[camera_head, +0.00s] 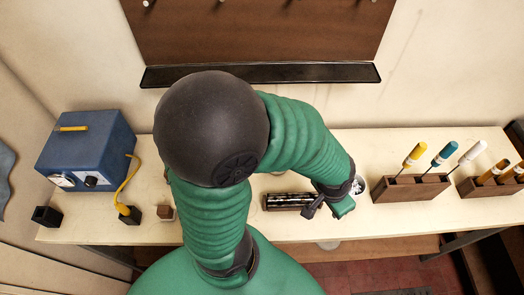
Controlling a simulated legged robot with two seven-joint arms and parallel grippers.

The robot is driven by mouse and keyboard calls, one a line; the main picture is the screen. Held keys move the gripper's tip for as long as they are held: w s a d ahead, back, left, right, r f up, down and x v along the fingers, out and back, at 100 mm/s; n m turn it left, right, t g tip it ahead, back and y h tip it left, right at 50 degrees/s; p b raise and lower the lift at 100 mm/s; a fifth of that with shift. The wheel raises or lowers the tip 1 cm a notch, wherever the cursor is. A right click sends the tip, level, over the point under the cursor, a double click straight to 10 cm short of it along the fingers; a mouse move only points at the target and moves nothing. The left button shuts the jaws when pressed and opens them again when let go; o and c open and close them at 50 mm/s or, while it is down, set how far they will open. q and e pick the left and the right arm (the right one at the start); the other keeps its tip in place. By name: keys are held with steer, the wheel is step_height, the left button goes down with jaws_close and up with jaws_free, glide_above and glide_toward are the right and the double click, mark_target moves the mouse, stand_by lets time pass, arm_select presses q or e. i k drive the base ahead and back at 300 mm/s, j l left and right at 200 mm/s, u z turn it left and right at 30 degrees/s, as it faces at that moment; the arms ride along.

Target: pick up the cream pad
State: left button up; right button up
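I cannot pick out the cream pad with certainty. A small pale round thing (361,184) shows just right of my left gripper, partly hidden by it; I cannot tell whether it is the pad. My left gripper (328,207) is low over the bench, beside the right end of a dark glossy cylinder (286,201). Its fingers are small and partly covered by the wrist, so their opening does not show. My large green arm and its black ball joint hide the middle of the bench. My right gripper is not in view.
A blue box with a dial (86,150) stands on the left, its yellow cable ending at a small black block (129,215). Wooden racks (411,188) hold yellow, blue and white-handled tools on the right. The bench (375,222) is clear along its right front edge.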

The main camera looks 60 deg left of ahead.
mark_target(165, 213)
steer(key=u, duration=0.9)
steer(key=k+u, duration=0.1)
steer(key=u, duration=0.3)
steer(key=l+u, duration=0.1)
steer(key=u, duration=0.8)
steer(key=k+u, duration=0.1)
steer(key=u, duration=0.8)
